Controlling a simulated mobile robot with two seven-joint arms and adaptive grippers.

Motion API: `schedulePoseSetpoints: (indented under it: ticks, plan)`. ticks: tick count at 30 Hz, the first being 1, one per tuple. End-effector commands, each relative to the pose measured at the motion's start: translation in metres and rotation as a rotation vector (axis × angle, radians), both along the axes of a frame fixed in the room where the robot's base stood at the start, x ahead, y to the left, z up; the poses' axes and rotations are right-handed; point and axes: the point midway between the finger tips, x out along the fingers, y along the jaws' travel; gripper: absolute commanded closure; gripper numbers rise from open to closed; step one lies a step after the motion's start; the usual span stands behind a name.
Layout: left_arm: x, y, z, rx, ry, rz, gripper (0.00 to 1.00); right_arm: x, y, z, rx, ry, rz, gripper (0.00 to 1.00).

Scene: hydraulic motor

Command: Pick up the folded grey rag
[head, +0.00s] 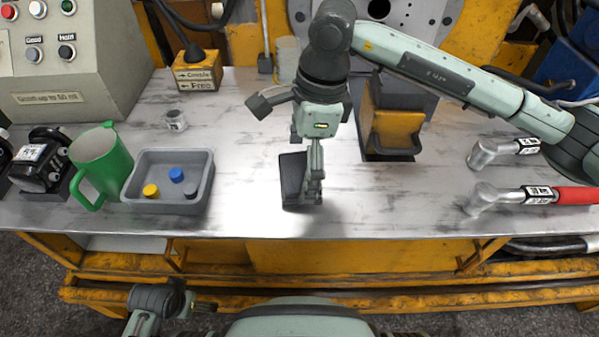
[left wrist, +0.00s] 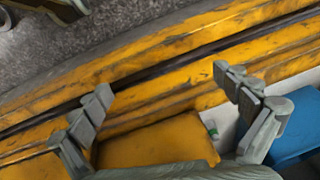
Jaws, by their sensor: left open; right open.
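The folded grey rag (head: 292,178) is a dark grey, flat piece on the front middle of the metal workbench (head: 240,140). My right gripper (head: 312,199) reaches down over its right side and hides part of it. The right gripper is open; I cannot tell whether its fingers touch the rag or stand around it. My left gripper (head: 199,307) is low in front of the bench, away from the rag. In the left wrist view the left gripper (left wrist: 168,95) is open, with nothing between its fingers.
Left of the rag stand a grey tray (head: 140,206) with coloured caps and a green jug (head: 103,162). Two tools with silver heads, one red-handled (head: 575,195), lie at the right. A yellow block (head: 395,132) stands behind. The bench between tray and rag is clear.

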Motion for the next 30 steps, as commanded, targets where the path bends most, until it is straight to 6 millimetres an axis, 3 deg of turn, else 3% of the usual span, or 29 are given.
schedulePoseSetpoints:
  ticks: [5, 16, 25, 30]
  plan:
    - [0.0, 0.0, 0.0, 0.0, -0.001, 0.001, 0.0, 0.0, 0.0, 0.0, 0.001, 0.0, 0.0, 0.0]
    - [0.0, 0.0, 0.0, 0.0, -0.001, 0.001, 0.0, 0.0, 0.0, 0.0, 0.001, 0.0, 0.0, 0.44]
    - [0.0, 0.0, 0.0, 0.0, 0.0, 0.001, 0.0, 0.0, 0.0, 0.003, 0.002, -0.001, 0.0, 0.45]
    - [0.0, 0.0, 0.0, 0.003, 0.005, 0.001, 0.0, 0.001, 0.001, 0.017, 0.002, -0.003, 0.002, 0.45]
